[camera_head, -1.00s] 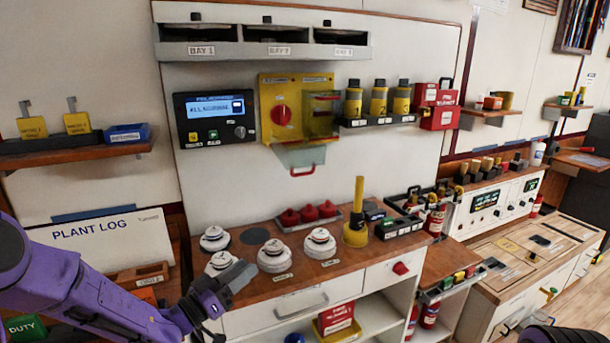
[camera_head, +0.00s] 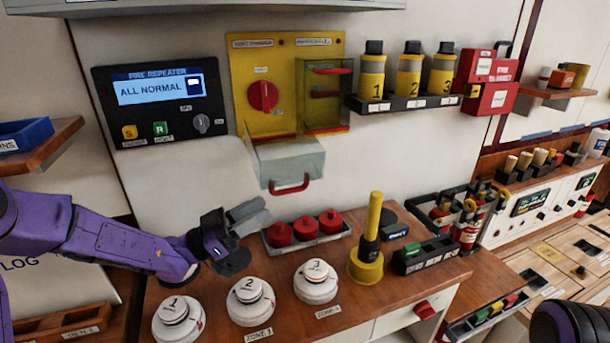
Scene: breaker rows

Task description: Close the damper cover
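The clear damper cover (camera_head: 287,165) hangs open below the yellow panel (camera_head: 262,58), tilted out from the wall, with a red handle (camera_head: 289,185) on its lower front edge. The panel carries a red knob (camera_head: 263,96) on its left half and a see-through yellowish box (camera_head: 327,98) with red parts inside on its right half. My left gripper (camera_head: 257,216) is below and left of the cover, pointing right, above the counter and apart from the handle. Its grey fingers overlap in this view, so their gap is unclear. It holds nothing I can see. My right gripper is not visible.
White numbered detectors (camera_head: 250,301) stand on the wooden counter below my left gripper. Red domes (camera_head: 306,228) in a tray and a yellow post (camera_head: 373,230) stand behind and to the right. Yellow canisters (camera_head: 409,75) sit on a rack right of the panel. The space before the cover is clear.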

